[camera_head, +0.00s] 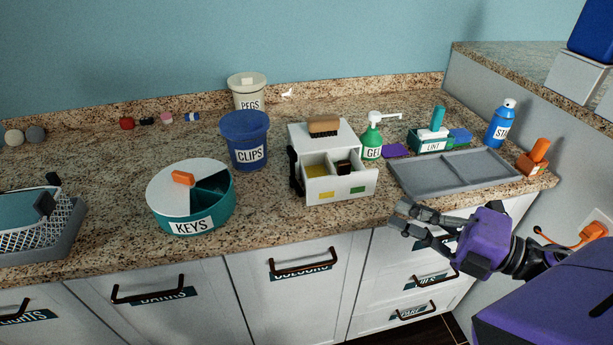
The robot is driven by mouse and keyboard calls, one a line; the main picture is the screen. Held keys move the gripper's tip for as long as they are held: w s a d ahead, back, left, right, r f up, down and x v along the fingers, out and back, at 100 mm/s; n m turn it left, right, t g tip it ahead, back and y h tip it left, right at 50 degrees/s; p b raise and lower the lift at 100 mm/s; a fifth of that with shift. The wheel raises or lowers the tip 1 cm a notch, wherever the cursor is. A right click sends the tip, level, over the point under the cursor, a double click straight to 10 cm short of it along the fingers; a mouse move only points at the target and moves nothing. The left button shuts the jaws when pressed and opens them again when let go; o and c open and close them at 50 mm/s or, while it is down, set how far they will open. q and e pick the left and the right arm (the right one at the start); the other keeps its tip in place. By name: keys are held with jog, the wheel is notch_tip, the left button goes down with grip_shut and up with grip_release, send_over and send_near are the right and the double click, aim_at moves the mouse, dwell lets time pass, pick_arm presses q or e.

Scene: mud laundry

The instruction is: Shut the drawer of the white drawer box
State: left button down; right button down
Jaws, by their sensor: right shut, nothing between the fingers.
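The white drawer box (346,136) stands on the counter in the middle of the head view. Its drawer (341,187) is pulled out towards the front. A divider splits the drawer; a yellow item (317,170) lies in its left part and a small dark item (343,167) in its right part. My right gripper (399,216) is to the right of the drawer and nearer the counter's front edge, apart from it. It is shut and empty. My left gripper is not in view.
A brush (324,125) lies on top of the box. The KEYS tin (192,215) and CLIPS bucket (246,137) stand to the left. A green GEL bottle (371,139) and a grey tray (450,175) are to the right. Bare counter lies before the box.

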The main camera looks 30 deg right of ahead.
jog(key=w+d+p+x, duration=0.1)
jog(key=d+p+x, duration=0.1)
jog(key=x, duration=1)
jog(key=shift+w, duration=0.25)
jog(key=w, duration=0.3)
jog(key=w+d, duration=0.1)
jog(key=w, duration=0.2)
jog(key=w+d+b, duration=0.1)
jog(key=w, duration=0.2)
jog(key=shift+d+f, duration=0.1)
jog(key=shift+f, duration=0.05)
jog(key=shift+w+d, duration=0.1)
jog(key=shift+w, duration=0.1)
jog(key=shift+r, duration=0.3)
